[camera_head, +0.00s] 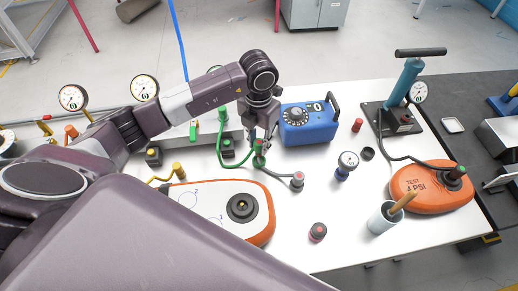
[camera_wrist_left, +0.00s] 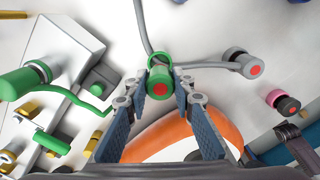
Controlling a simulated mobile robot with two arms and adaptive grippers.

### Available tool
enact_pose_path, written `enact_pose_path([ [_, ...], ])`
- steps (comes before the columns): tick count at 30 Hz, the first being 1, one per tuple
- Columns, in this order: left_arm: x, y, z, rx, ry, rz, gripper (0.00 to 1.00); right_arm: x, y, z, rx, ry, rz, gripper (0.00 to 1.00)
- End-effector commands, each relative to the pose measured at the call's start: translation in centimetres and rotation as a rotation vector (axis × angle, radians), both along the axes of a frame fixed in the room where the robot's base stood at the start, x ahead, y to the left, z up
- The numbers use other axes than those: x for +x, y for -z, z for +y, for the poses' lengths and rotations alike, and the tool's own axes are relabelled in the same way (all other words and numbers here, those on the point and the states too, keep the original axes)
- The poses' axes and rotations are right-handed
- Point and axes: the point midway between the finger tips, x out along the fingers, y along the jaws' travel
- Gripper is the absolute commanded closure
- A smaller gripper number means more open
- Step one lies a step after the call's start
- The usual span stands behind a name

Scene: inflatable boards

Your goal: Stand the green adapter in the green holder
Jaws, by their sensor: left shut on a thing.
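My left gripper (camera_head: 262,138) is shut on the green adapter (camera_head: 259,147), above the white table behind the orange-edged board. In the left wrist view, the green adapter (camera_wrist_left: 158,84) sits between the fingertips, its reddish end facing the camera and a green collar around its far side. A dark block with green on it (camera_head: 228,149), which looks like the green holder, stands on the table just left of the gripper. The adapter is apart from it. Whether its opening is empty is too small to tell. My right gripper cannot be made out.
A green hose (camera_head: 231,162) curves by the block. A grey hose with a red-tipped end (camera_head: 298,181) lies to the right. The orange-edged board (camera_head: 262,212) lies in front, the blue box (camera_head: 307,126) behind right. A tall green piece (camera_head: 222,115) stands behind left.

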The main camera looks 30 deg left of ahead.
Motion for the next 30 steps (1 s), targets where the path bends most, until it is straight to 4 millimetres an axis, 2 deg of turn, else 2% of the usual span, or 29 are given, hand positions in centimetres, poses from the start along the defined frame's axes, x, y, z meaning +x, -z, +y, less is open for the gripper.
enact_pose_path([
  [9,-0.1,3.9,0.0,-0.001,0.000,0.002,0.98,0.0,-1.1,-0.2,-0.002,-0.001,0.000,1.00],
  [22,0.0,4.9,0.0,0.000,0.001,0.000,0.98,0.1,-0.6,-0.6,-0.007,0.000,-0.002,1.00],
  [23,0.0,4.9,0.0,0.000,0.001,0.000,0.76,0.1,-0.6,-0.6,-0.007,0.000,-0.002,1.00],
  [27,0.0,4.8,0.0,0.000,0.001,0.000,0.61,0.1,-0.7,-0.6,-0.007,0.001,-0.001,1.00],
  [30,0.0,4.7,0.0,0.000,0.001,0.000,0.60,0.1,-0.7,-0.6,-0.007,0.001,-0.001,1.00],
])
